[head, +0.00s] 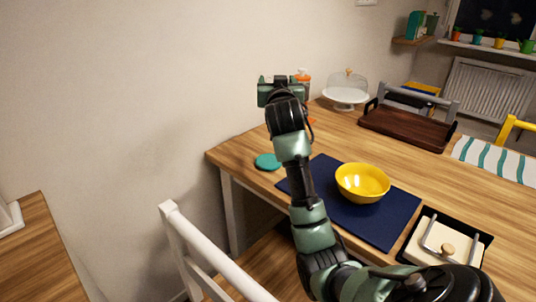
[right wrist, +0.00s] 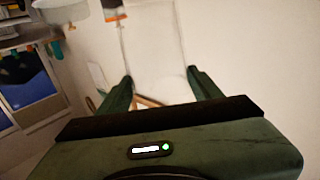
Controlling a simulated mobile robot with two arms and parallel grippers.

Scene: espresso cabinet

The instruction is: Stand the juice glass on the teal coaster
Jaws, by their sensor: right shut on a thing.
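The teal coaster (head: 268,161) lies flat and bare near the left corner of the wooden table (head: 240,150). My right gripper (head: 282,90) is raised in the head view, above and beyond the coaster. In the right wrist view my right gripper (right wrist: 160,86) is shut on the juice glass (right wrist: 154,48), a clear, faintly outlined glass between the two green fingers. The glass cannot be made out in the head view. My left gripper is not in view.
A yellow bowl (head: 362,181) stands on a navy placemat (head: 385,226) right of the coaster. An orange-topped bottle (head: 303,75), a domed cake stand (head: 346,95) and a dark wooden tray (head: 408,125) stand farther back. A white chair (head: 205,260) is in front.

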